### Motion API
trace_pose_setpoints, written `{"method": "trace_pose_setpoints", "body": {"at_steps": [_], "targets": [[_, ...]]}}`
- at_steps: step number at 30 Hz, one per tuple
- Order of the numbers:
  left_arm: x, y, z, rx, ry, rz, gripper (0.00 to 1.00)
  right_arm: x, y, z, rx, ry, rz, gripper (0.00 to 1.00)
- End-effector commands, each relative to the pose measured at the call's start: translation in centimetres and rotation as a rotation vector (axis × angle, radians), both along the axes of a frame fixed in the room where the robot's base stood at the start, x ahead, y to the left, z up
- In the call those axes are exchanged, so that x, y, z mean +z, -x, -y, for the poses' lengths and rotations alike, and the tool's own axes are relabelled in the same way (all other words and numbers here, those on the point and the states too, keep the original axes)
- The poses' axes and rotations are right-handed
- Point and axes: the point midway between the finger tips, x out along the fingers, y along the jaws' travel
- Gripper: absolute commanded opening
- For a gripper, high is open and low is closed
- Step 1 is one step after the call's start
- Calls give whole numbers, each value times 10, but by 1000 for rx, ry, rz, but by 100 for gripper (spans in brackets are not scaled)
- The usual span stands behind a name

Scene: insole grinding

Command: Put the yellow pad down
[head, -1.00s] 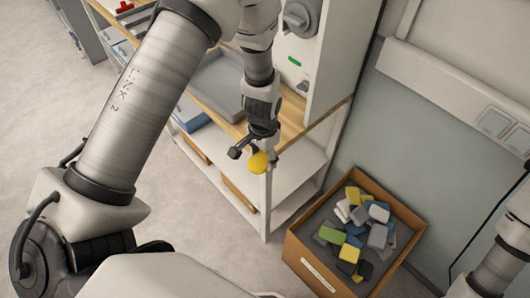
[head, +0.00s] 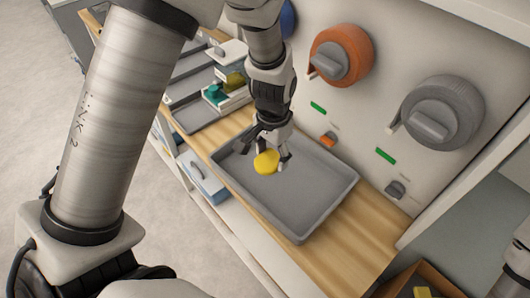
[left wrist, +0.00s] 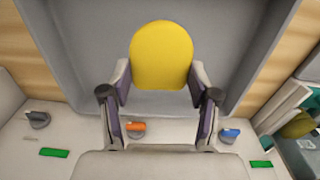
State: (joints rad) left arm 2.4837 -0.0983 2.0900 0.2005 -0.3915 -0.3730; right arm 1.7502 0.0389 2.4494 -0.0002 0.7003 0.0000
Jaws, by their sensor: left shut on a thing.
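The yellow pad (head: 266,162) is a small rounded piece held over a grey tray (head: 318,212) on the wooden bench. My left gripper (head: 270,154) is shut on the pad, above the upper left part of the tray. In the left wrist view the yellow pad (left wrist: 161,55) sits between the two fingers of the left gripper (left wrist: 160,90), with the grey tray (left wrist: 90,30) behind it. The gap between pad and tray floor is hard to judge. My right gripper is not in view.
The grinding panel has an orange wheel (head: 341,55) and a grey wheel (head: 441,112) beside the tray. Another tray (head: 196,112) with white blocks and coloured pieces lies further left. A cardboard box (head: 440,283) is at the lower right. Bare wood (head: 345,262) lies right of the tray.

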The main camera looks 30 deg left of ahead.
Motion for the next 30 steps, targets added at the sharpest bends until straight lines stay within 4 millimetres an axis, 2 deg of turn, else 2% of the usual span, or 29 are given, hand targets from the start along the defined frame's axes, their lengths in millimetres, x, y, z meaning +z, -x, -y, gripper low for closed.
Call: {"method": "trace_pose_setpoints", "body": {"at_steps": [16,28,29,30], "targets": [[-93,2,1,1,0,-4,44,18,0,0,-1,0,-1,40],[-104,2,1,0,0,-1,44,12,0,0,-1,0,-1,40],[-103,2,1,0,0,-1,64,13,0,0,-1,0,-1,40],[-102,1,1,0,0,-1,78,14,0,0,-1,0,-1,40]]}}
